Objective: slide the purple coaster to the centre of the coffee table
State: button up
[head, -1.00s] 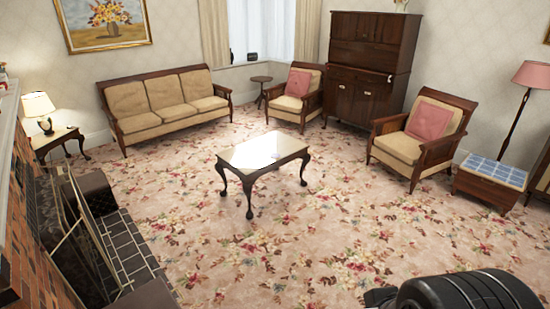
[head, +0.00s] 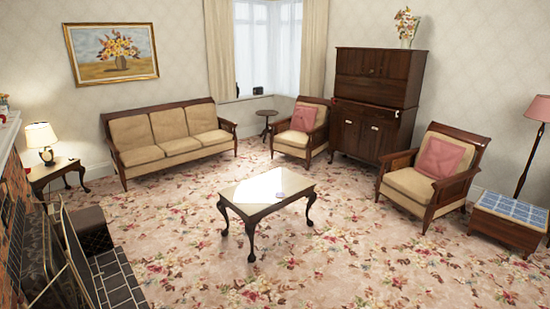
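The coffee table (head: 243,198) stands in the middle of the floor in the head view, with dark curved legs and a pale, shiny top. A small purplish patch (head: 280,195), which looks like the purple coaster, lies on the top near its front long edge, right of the middle. It is too small to make out its shape. Bright window glare covers part of the tabletop beside it. My gripper is not in view.
Open floral carpet (head: 330,265) surrounds the table. A sofa (head: 170,140) and two armchairs (head: 302,130) (head: 432,175) stand beyond it. A blue-tiled low table (head: 508,220) is at right; the fireplace hearth (head: 115,280) is at lower left.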

aim_at(278, 195)
jog(key=i+z, duration=0.1)
jog(key=i, duration=2.55)
jog(key=i+u, duration=0.15)
jog(key=i, duration=0.35)
jog(key=i+l+u, duration=0.2)
jog(key=i, duration=0.3)
jog(key=i+l+u, duration=0.15)
jog(key=i, duration=0.35)
jog(key=i+l+u, duration=0.15)
jog(key=i+l, duration=0.15)
jog(key=i, duration=0.2)
jog(key=i+l+u, duration=0.2)
jog(key=i+l, duration=0.15)
jog(key=i, duration=0.1)
